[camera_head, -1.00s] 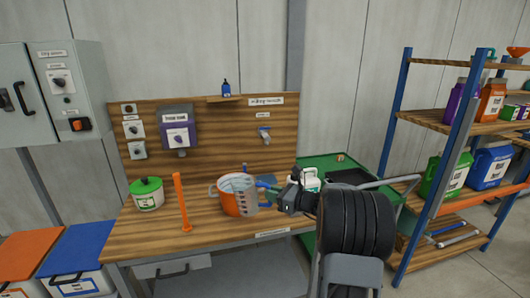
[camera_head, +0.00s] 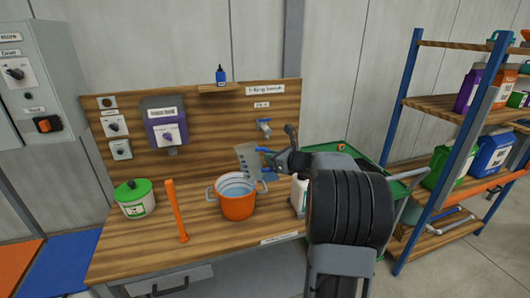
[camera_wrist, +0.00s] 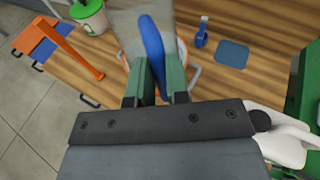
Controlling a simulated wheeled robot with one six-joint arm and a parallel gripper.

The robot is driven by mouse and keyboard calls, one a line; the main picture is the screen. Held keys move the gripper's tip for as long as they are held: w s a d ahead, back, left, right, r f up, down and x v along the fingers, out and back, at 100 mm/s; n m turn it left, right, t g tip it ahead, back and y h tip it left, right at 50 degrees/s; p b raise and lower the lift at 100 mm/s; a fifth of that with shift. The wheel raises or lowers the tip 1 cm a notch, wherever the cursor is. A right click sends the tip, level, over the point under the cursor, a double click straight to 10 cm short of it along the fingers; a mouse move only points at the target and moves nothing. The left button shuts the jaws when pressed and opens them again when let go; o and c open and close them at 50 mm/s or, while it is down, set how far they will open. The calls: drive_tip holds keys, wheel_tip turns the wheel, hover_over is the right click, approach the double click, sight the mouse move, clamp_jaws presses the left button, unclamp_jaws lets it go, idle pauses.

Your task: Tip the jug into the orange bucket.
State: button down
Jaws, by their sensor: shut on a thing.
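The orange bucket (camera_head: 237,208) stands on the wooden bench with its handles out to the sides. Its inside looks pale with bluish rings; I cannot tell what it holds. The clear grey jug (camera_head: 246,158) has dark marks on its wall and is tilted, above the bucket's right rim. My gripper (camera_head: 271,163) is to the right of the jug and shut on its blue handle. In the wrist view, my gripper's green fingers (camera_wrist: 156,82) close on the blue handle (camera_wrist: 151,40). The jug (camera_wrist: 126,22) hides most of the bucket (camera_wrist: 182,52) there.
An orange upright bar (camera_head: 176,212) and a green-lidded pot (camera_head: 135,198) stand left of the bucket. A tap (camera_head: 264,126) is on the back board above the jug. A white bottle (camera_head: 298,196) stands to the right, partly behind my arm. The bench front is clear.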

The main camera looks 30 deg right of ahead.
drive_tip(key=shift+w, duration=0.1)
drive_tip(key=shift+f+b, duration=2.4)
drive_tip(key=shift+f, duration=0.5)
drive_tip(key=shift+r+g+p, duration=0.7)
drive_tip(key=shift+r+p, duration=0.2)
drive_tip(key=shift+p, duration=1.7)
drive_tip(key=shift+w+a+r+n+g+h+p, duration=0.15)
drive_tip(key=shift+r+g+h+p, duration=0.3)
drive_tip(key=shift+p, duration=1.4)
drive_tip(key=shift+w+a+r+n+g+h+p, duration=0.1)
drive_tip(key=shift+r+n+g+h+p, duration=0.35)
drive_tip(key=shift+p, duration=1.4)
drive_tip(key=shift+w+f+g+p, duration=0.15)
drive_tip(key=shift+f+g+p, duration=0.15)
drive_tip(key=shift+f+g, duration=0.15)
